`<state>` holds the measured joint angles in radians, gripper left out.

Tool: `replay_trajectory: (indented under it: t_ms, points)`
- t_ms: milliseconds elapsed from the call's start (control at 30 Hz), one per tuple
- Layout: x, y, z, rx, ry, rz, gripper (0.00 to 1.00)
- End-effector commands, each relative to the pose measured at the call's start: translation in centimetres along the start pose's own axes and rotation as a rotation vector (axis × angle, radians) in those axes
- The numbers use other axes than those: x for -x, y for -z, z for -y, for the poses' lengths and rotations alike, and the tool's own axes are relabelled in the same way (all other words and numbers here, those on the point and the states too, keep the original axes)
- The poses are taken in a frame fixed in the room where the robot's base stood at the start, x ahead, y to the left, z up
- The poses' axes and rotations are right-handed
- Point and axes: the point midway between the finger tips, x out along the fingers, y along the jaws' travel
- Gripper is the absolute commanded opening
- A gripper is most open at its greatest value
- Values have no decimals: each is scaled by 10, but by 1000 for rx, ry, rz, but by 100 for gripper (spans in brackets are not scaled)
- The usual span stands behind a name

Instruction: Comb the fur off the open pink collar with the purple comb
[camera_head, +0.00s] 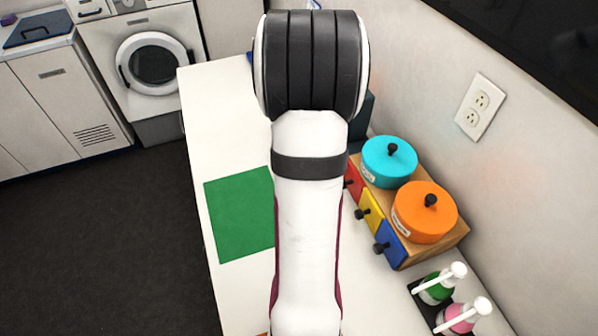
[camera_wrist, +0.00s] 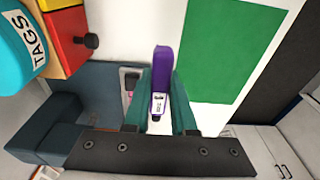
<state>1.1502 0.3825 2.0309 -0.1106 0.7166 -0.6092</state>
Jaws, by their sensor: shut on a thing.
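My gripper (camera_wrist: 162,108) shows in the wrist view, with its teal fingers shut on the purple comb (camera_wrist: 162,62). The comb has a white label with dark print and stands out past the fingertips; I cannot make out its teeth. A small pinkish piece (camera_wrist: 129,80) shows just left of the fingers, beside a dark blue surface; I cannot tell whether it is part of the pink collar. No open collar or fur is clearly visible. In the head view my arm hides the gripper and comb.
A green mat (camera_head: 240,215) lies on the white table (camera_head: 205,110). A wooden drawer box (camera_head: 455,238) with cyan (camera_head: 388,160) and orange (camera_head: 424,212) tins stands at right, near pump bottles (camera_head: 437,288). Dark blue blocks (camera_wrist: 50,125) lie left of the fingers in the wrist view.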

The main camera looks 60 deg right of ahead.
Motion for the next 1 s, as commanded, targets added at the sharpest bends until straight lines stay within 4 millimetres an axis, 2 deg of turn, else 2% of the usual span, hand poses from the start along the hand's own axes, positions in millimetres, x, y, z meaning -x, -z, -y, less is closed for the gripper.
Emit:
replay_trajectory:
  t_ms: [67, 167, 400, 500, 600, 700, 867, 1000]
  points:
    - [-2, 14, -5, 3, 0, 0, 0]
    - [-5, 49, -15, 8, 0, 1, 0]
    - [-26, 150, -44, 16, 1, 9, 0]
    - [-36, 179, -50, 12, 0, 8, 0]
    - [-43, 196, -53, 7, 0, 6, 0]
    - [-46, 205, -54, 1, 0, 3, 0]
    - [-56, 206, -54, -1, 1, 3, 0]
    - [-75, 204, -54, -1, 0, 3, 0]
